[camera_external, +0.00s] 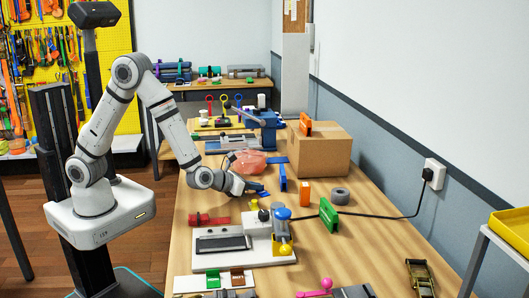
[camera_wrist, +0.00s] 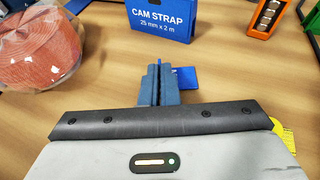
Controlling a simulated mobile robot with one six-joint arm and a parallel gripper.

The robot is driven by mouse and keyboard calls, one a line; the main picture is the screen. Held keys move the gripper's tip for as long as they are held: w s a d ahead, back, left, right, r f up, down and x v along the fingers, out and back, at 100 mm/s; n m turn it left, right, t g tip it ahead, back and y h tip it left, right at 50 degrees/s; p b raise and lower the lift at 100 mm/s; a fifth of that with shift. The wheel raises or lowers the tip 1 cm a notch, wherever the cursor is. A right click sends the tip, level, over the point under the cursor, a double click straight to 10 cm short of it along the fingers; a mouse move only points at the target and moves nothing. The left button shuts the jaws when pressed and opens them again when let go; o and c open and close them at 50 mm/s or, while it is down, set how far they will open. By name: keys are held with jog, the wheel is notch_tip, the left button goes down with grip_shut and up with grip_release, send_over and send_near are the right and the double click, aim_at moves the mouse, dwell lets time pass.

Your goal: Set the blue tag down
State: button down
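The blue tag (camera_wrist: 187,77) is a small flat blue piece showing on the right side of my fingertips in the wrist view. My gripper (camera_wrist: 159,72) points down with its fingers close together, shut on the tag. In the external view my gripper (camera_external: 250,188) is low over the middle of the wooden table, with the blue tag (camera_external: 260,193) at its tip. I cannot tell whether the tag touches the table top.
A blue cam strap pack (camera_wrist: 160,18) stands just beyond my gripper. A clear bag with a coiled red strap (camera_wrist: 38,45) lies to the left. A cardboard box (camera_external: 318,152) stands behind. A white fixture (camera_external: 262,244) is in front. Bare wood surrounds the fingertips.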

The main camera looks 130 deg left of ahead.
jog(key=shift+r, duration=0.1)
jog(key=shift+f+b, duration=0.25)
jog(key=shift+b, duration=0.05)
jog(key=c, duration=1.7)
grip_release()
jog(key=shift+r, duration=0.1)
jog(key=shift+r+p, duration=0.2)
jog(key=shift+p, duration=0.1)
jog(key=v, duration=1.2)
jog(key=shift+s, duration=0.15)
